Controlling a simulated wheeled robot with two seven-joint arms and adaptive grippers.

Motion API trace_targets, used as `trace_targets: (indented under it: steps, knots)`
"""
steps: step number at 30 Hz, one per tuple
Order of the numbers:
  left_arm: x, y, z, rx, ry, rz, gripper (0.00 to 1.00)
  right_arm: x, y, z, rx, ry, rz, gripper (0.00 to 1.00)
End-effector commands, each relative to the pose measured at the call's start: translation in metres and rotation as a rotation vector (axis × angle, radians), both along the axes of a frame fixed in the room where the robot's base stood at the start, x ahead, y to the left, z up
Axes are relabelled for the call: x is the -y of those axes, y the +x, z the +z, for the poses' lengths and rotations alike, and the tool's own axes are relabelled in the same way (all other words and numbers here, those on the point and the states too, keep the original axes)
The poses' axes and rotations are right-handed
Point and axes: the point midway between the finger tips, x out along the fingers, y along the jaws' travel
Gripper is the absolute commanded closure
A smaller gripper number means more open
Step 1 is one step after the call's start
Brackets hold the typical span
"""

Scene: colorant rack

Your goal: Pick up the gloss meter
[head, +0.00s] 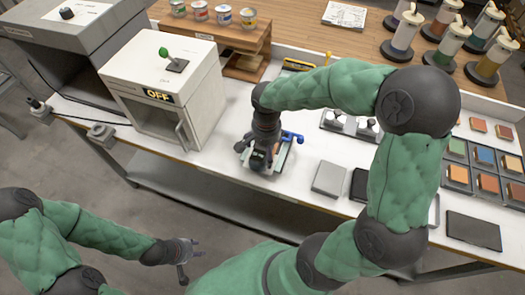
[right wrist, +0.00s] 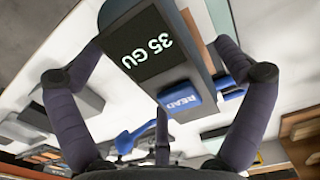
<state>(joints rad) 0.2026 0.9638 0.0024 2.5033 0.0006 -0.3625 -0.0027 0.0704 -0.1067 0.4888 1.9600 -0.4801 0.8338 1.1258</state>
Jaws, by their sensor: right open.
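The gloss meter (right wrist: 160,60) is a dark grey block with a lit display reading "35 GU" and a blue READ button. In the right wrist view it lies between the spread fingers of my right gripper (right wrist: 158,55), which is open around it. I cannot tell whether either finger touches it. In the head view my right gripper (head: 264,153) is low over the white bench and mostly hides the meter (head: 258,160). My left gripper (head: 192,258) is away from the bench, at lower left over the floor, and appears open and empty.
A white cabinet (head: 150,92) with an "OFF" sign stands left of my right gripper. A grey block (head: 328,178) lies to its right. A blue-handled item (head: 292,137) is close beside it. A wooden shelf (head: 225,38) holds cans behind.

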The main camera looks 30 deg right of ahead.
Motion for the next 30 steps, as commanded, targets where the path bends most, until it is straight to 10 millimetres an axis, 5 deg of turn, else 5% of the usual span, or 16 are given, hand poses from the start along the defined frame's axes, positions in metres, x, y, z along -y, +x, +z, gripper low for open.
trace_targets:
  steps: [2, 9, 10, 20, 26, 30]
  knots:
    - [0.000, 0.000, 0.000, 0.000, 0.000, 0.000, 0.60, 0.000, 0.000, 0.000, 0.000, 0.000, 0.000, 0.06]
    - [0.000, 0.000, 0.000, 0.000, 0.000, 0.000, 0.60, 0.000, 0.000, 0.000, 0.000, 0.000, 0.000, 0.73]
    - [0.000, 0.000, 0.000, 0.000, 0.000, 0.000, 0.60, 0.000, 0.000, 0.000, 0.000, 0.000, 0.000, 0.77]
    - [0.000, 0.000, 0.001, 0.000, 0.000, 0.000, 0.60, 0.000, 0.001, 0.004, 0.003, 0.000, 0.000, 0.82]
    - [0.000, 0.000, 0.009, 0.000, 0.000, 0.000, 0.60, 0.000, 0.002, 0.032, 0.006, 0.000, 0.000, 0.82]
    - [0.000, 0.000, 0.016, 0.000, 0.000, 0.000, 0.60, -0.012, -0.015, 0.059, 0.008, 0.000, 0.004, 0.82]
